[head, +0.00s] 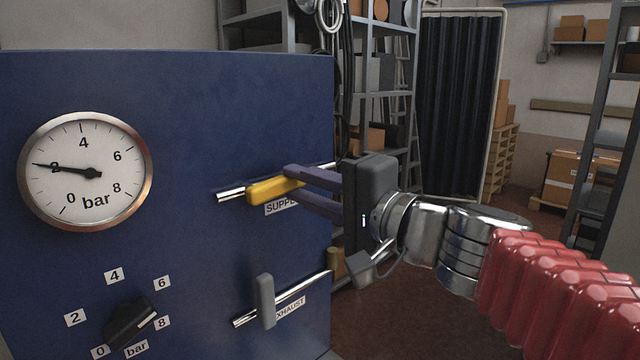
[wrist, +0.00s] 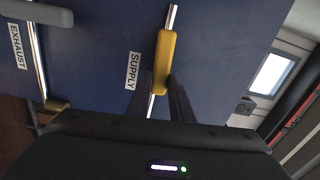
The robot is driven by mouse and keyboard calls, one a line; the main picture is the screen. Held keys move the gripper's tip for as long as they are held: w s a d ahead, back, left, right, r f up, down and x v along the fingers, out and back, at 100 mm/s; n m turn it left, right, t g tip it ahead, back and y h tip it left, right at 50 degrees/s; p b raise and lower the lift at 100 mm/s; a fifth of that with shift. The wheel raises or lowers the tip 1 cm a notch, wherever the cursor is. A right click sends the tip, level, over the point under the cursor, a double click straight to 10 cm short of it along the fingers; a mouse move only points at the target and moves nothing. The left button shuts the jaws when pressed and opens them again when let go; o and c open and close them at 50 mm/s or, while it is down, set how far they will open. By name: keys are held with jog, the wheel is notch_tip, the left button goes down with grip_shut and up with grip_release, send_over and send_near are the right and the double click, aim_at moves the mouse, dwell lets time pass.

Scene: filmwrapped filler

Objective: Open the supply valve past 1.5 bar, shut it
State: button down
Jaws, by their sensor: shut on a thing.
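The yellow supply valve handle (head: 272,190) lies along its steel pipe on the blue panel, above the partly covered SUPPLY label (head: 282,207). My gripper (head: 296,186) is shut on the handle's right part. In the wrist view the yellow handle (wrist: 166,62) is in line with the pipe, its near end between the fingers (wrist: 164,92). The round pressure gauge (head: 85,171) has its black needle pointing left at the 2 mark, about 2 bar.
The grey exhaust handle (head: 265,300) stands across its pipe below. A black knob (head: 130,321) at the lower left has its white mark towards 8. Shelving (head: 395,90) stands behind; brown floor (head: 390,325) shows right of the panel.

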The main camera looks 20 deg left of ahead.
jog(key=shift+w+d+f, duration=0.1)
jog(key=shift+w+f, duration=0.1)
jog(key=c, duration=1.9)
grip_release()
jog(key=o, duration=0.3)
jog(key=shift+s+r, duration=0.1)
jog(key=shift+o, duration=0.2)
jog(key=v, duration=1.3)
jog(key=shift+s+d, duration=0.2)
jog(key=shift+d, duration=0.15)
